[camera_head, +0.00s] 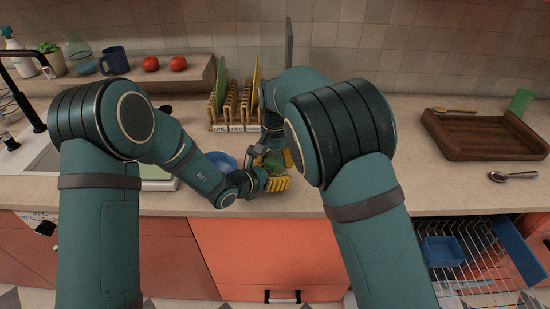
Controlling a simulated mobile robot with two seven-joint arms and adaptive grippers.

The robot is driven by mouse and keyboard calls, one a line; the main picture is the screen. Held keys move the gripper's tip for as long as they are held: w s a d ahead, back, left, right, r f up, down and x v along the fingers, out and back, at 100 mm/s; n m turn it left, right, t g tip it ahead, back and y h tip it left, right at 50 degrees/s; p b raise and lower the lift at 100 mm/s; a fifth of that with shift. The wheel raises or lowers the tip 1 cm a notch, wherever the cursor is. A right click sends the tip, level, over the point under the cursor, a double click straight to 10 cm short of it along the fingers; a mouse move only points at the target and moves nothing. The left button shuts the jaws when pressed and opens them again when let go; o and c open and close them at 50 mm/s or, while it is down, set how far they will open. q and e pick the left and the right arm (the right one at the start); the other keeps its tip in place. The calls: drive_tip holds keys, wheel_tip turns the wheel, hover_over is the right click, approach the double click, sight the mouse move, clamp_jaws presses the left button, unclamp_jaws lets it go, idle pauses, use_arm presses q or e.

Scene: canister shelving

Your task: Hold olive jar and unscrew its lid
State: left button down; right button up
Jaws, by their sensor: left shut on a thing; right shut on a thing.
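The olive jar (273,162) shows as a small greenish shape above the front edge of the counter, mostly covered by my grippers. My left gripper (277,183), with yellow finger pads, is shut on the jar from the left, low on it. My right gripper (268,148) reaches down from above and is shut at the top of the jar, where the lid is.
A wooden plate rack (235,110) with labelled slots stands behind the jar. A blue bowl (222,160) is left of it. A brown wooden tray (485,134) and a spoon (512,176) lie on the right. An open dish rack (468,262) is below. The counter between is clear.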

sight(274, 158)
use_arm(q)
drive_tip(key=shift+d, duration=0.2)
use_arm(e)
drive_tip(key=shift+a+n, duration=0.1)
drive_tip(key=shift+n, duration=0.6)
use_arm(q)
drive_tip(key=shift+a, duration=0.1)
use_arm(e)
drive_tip(key=shift+a, duration=0.1)
drive_tip(key=shift+r, duration=0.25)
drive_tip(key=shift+r, duration=0.9)
drive_tip(key=shift+r, duration=2.05)
use_arm(q)
unclamp_jaws()
